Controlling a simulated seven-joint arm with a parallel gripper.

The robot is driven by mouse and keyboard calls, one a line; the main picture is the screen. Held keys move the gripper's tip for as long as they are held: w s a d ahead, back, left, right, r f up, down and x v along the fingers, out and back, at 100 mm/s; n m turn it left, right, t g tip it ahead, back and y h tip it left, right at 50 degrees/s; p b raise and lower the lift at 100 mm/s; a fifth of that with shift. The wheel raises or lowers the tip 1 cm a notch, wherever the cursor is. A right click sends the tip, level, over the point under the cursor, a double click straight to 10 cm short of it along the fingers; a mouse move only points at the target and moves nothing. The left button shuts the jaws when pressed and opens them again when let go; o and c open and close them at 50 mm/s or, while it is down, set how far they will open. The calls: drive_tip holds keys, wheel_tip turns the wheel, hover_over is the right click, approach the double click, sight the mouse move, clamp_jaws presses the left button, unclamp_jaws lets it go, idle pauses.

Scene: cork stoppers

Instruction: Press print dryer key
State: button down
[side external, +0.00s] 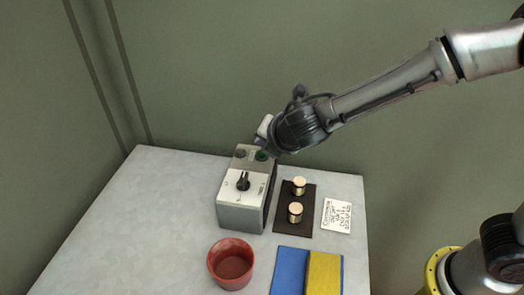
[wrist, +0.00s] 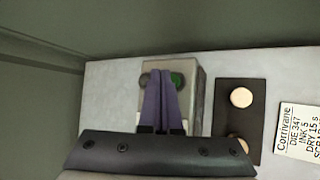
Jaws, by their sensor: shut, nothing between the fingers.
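The print dryer (side external: 240,215) is a grey box with a white sloped front and a black knob (side external: 243,182). On its top are a green key (side external: 262,155) and a dark key (side external: 240,153). My gripper (wrist: 167,74) is shut and empty, its purple fingertips over the top of the dryer. In the wrist view they appear between the dark key (wrist: 145,80) at left and the green key (wrist: 178,79) at right, partly covering the green one. I cannot tell whether the tips touch the dryer.
Two cork stoppers (side external: 299,186) stand on a dark mat (side external: 283,220) right of the dryer, beside a written card (side external: 337,216). A red bowl (side external: 212,262), a blue cloth (side external: 288,275) and a yellow block (side external: 324,277) are in front. The table's left side (side external: 130,230) is clear.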

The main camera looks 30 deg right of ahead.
drive_tip(key=shift+f, duration=0.2)
drive_tip(key=shift+f, duration=0.25)
drive_tip(key=shift+f, duration=0.45)
idle(0.8)
drive_tip(key=shift+r, duration=0.85)
wheel_tip(320, 180, up, 5)
drive_tip(key=shift+r, duration=0.1)
idle(0.6)
idle(0.4)
